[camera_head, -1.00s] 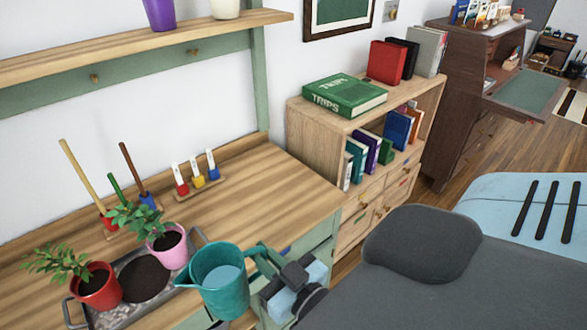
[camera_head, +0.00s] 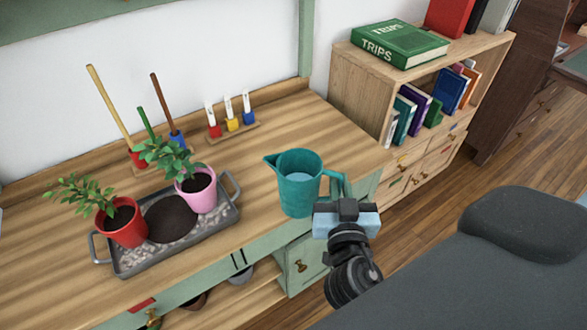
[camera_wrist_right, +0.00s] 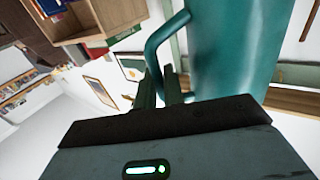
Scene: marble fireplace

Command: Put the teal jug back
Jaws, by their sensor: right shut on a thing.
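The teal jug (camera_head: 299,190) is upright at the right part of the wooden bench top, near its front edge, with pale water inside. I cannot tell whether its base touches the wood. My right gripper (camera_head: 338,198) is shut on the jug's handle, on the jug's right side. In the right wrist view the jug's body (camera_wrist_right: 235,50) fills the upper right, and the gripper fingers (camera_wrist_right: 165,85) meet at its handle (camera_wrist_right: 157,45). My left gripper is not in view.
A metal tray (camera_head: 122,268) with a red pot (camera_head: 122,228) and a pink pot (camera_head: 197,195) stands left of the jug. A small rack of labelled markers (camera_head: 232,128) stands behind. A bookcase (camera_head: 365,85) is at the right. Bench top between rack and jug is clear.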

